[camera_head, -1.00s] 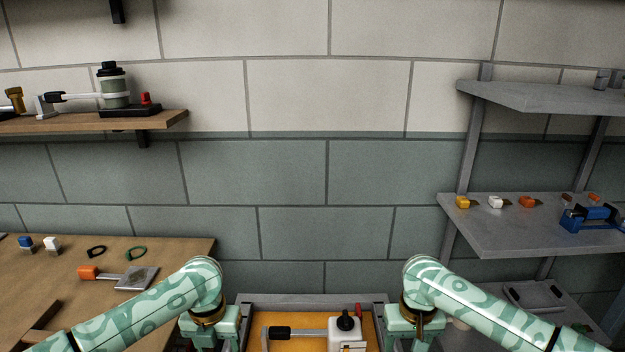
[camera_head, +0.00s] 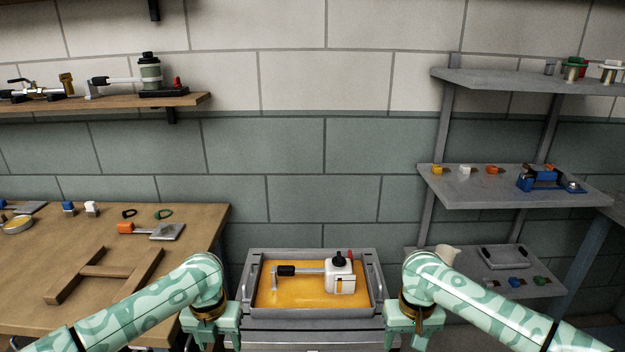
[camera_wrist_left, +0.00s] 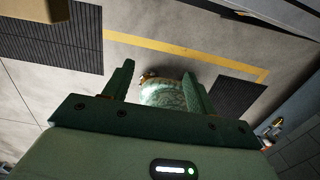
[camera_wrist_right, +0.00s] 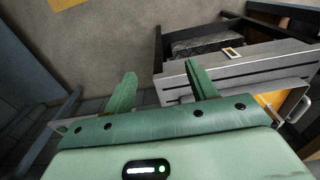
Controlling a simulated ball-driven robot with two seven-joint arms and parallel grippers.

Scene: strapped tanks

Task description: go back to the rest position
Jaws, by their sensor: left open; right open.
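My left gripper (camera_head: 212,336) hangs at the lower middle of the head view, left of the orange-floored tray. In the left wrist view its fingers (camera_wrist_left: 165,88) are spread and empty, with the floor and a rounded green part of mine beyond. My right gripper (camera_head: 406,336) hangs on the tray's right side. In the right wrist view its fingers (camera_wrist_right: 160,88) are apart and empty, beside a grey drawer unit (camera_wrist_right: 240,68). Both arms are bent and roughly mirror each other.
A grey tray (camera_head: 312,312) between the grippers holds a white device (camera_head: 340,274) with a black-handled lever. A wooden table (camera_head: 100,275) with a wooden frame (camera_head: 105,272) lies left. Grey shelves (camera_head: 500,190) stand right. A wooden wall shelf (camera_head: 110,103) carries a strapped tank (camera_head: 150,72).

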